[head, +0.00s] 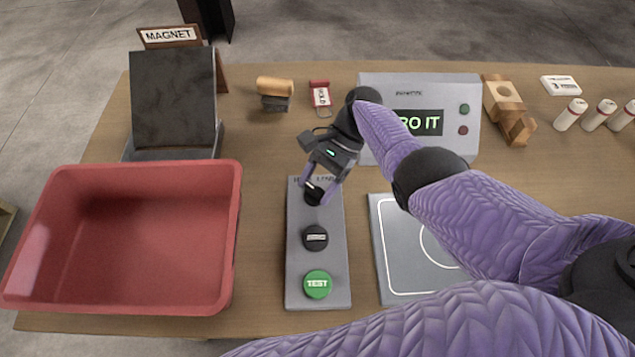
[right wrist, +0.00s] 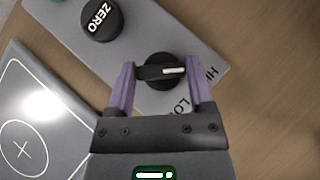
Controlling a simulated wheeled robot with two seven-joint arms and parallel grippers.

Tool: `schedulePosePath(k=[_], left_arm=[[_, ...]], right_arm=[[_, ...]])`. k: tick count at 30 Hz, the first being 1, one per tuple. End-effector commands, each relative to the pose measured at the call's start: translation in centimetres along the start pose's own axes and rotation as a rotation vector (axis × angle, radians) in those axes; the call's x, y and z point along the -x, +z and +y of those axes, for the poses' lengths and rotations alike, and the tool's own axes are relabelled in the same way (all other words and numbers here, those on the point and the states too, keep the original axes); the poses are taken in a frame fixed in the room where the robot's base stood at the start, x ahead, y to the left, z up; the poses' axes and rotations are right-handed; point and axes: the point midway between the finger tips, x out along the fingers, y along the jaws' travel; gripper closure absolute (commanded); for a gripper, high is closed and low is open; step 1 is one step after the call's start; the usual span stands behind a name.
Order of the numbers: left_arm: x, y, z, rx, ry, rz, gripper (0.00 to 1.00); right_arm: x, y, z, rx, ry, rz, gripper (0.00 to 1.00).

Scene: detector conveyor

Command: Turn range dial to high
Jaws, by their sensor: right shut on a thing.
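The range dial (right wrist: 152,72) is a black round knob with a raised grip bar and a white mark. In the right wrist view the mark points right, roughly toward the "HI" lettering; "LO" is lower, partly hidden by a finger. The dial sits at the far end of a grey control panel (head: 300,262). In the head view my right gripper (head: 318,188) comes down over the dial and mostly hides it. In the right wrist view the fingers of this gripper (right wrist: 161,82) are on either side of the dial, shut on it. My left gripper is not in view.
The panel also has a black ZERO button (head: 316,238) and a green TEST button (head: 317,285). A red bin (head: 232,215) is left, a grey plate (head: 383,262) right. Behind stand a display box (head: 463,88), a red HOLD tag (head: 319,95) and a magnet stand (head: 172,95).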

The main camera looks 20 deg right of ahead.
Motion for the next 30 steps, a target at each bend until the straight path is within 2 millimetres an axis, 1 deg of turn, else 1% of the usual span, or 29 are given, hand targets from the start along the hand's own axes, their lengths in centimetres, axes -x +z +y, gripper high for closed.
schedulePosePath(k=[7,8,9,11,12,18,20,23,27,30], left_arm=[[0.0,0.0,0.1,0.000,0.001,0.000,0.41],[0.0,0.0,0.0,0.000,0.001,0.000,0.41],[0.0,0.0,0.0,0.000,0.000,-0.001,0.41],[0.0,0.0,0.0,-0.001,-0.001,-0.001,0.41],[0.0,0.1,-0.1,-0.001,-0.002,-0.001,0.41],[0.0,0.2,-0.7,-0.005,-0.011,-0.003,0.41],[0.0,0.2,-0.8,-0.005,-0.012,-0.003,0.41],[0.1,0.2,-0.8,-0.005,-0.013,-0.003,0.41],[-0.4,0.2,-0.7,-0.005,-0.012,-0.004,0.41],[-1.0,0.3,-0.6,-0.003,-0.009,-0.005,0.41]], right_arm=[[-0.1,0.0,0.1,0.000,0.003,-0.001,0.91],[-0.1,0.0,0.1,0.000,0.003,-0.001,0.30],[-0.1,0.0,0.1,0.000,0.003,-0.001,0.22],[-0.1,0.0,0.1,0.000,0.003,-0.001,0.09],[-0.1,0.0,0.1,0.000,0.002,-0.001,0.01],[-0.1,0.0,0.0,0.000,0.001,0.000,0.00],[0.3,0.0,0.0,0.000,0.000,0.001,0.00],[2.1,-0.1,0.0,0.000,-0.002,0.003,0.00],[5.6,-0.2,-0.1,-0.001,-0.002,0.002,0.00],[7.8,-0.2,0.0,-0.001,-0.001,0.001,0.00]])
